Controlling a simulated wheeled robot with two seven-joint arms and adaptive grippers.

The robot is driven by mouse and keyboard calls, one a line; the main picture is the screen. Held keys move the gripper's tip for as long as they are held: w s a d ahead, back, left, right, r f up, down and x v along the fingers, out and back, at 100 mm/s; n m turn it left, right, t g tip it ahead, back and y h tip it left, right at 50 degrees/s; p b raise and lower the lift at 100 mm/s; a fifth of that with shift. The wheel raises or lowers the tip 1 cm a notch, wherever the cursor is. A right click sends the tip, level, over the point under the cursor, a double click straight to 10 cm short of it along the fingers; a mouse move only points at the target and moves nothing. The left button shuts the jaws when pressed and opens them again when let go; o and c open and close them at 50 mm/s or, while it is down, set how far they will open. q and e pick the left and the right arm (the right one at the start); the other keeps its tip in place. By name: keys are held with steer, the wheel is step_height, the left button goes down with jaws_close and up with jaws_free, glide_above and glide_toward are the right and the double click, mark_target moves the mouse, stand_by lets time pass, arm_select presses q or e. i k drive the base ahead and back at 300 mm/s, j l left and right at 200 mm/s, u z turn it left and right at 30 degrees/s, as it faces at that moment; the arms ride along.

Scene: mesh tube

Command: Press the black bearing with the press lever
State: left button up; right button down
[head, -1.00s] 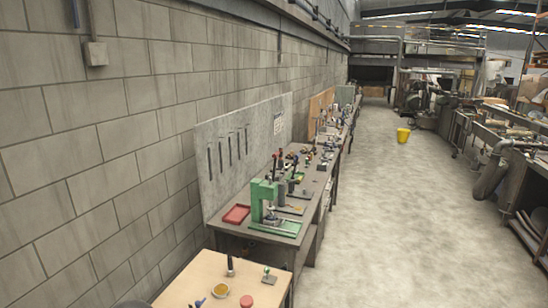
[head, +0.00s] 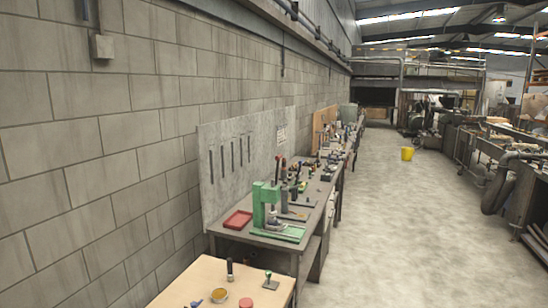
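A green press (head: 260,206) stands upright on the near end of a long grey workbench (head: 228,236) along the left wall. A green base plate (head: 279,233) lies at its foot. Dark upright shapes stand just right of the press; I cannot tell whether one is its lever. The black bearing is too small to make out at this distance. Neither of my grippers shows in the head view.
A light wooden table (head: 188,283) nearer me carries a black-handled tool (head: 230,270), a yellow bowl (head: 219,296), a red round piece (head: 246,302) and a small green block (head: 270,281). A red tray (head: 237,220) lies beside the press.

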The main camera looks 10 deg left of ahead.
mark_target(277, 159)
steer(key=z, duration=0.65)
steer(key=i, duration=5.9)
steer(key=u, duration=4.3)
steer(key=l, duration=0.1)
